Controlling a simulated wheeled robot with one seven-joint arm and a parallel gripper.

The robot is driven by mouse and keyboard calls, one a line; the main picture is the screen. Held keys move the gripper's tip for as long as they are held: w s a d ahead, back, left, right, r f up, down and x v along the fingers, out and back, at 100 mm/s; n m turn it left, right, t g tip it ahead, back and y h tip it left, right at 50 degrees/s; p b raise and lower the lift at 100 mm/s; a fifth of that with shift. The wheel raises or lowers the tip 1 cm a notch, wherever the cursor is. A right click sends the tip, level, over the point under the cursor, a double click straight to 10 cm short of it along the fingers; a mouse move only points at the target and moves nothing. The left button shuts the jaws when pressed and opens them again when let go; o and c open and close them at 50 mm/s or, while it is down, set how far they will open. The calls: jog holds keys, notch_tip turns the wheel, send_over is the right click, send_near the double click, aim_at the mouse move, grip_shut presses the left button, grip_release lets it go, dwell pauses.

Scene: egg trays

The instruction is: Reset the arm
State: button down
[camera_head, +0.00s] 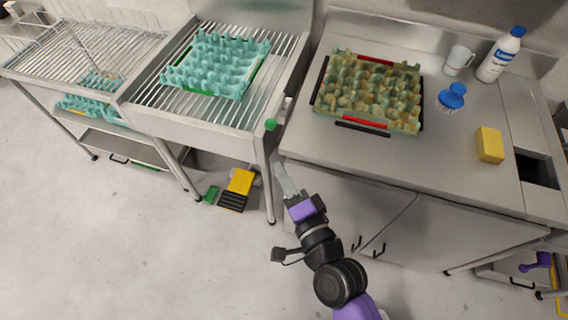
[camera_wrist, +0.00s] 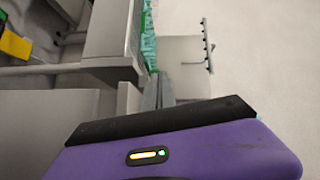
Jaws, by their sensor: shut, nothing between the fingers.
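My gripper (camera_head: 281,176) is shut and empty in the head view. It is in front of the steel counter's left front corner, near the gap between the counter and the rack table. In the wrist view its fingers (camera_wrist: 158,90) show as a narrow grey pair beyond the purple housing, held close together. Nothing is between them. My arm reaches up from the lower right of the head view.
A dirty egg tray (camera_head: 370,92) lies on the steel counter (camera_head: 400,155). A teal egg tray (camera_head: 215,62) lies on the slatted rack table (camera_head: 190,108). A bottle (camera_head: 500,55), mug (camera_head: 458,60), blue brush (camera_head: 452,97) and yellow sponge (camera_head: 490,145) stand on the counter. The floor at left is mostly clear.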

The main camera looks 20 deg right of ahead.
dwell(0.6)
jog(key=s+d+r+n, duration=0.1)
jog(key=s+d+n, duration=0.2)
jog(key=s, duration=0.6)
jog(key=s+d+r+n+g+h, duration=0.1)
jog(key=s+d+n, duration=0.2)
jog(key=s+n, duration=0.3)
jog(key=s+d+r+n+g+h+b, duration=0.1)
jog(key=s+n, duration=0.4)
jog(key=s, duration=0.8)
jog(key=d+r, duration=0.1)
jog(key=d, duration=0.1)
jog(key=shift+s+d, duration=0.3)
jog(key=shift+d, duration=0.05)
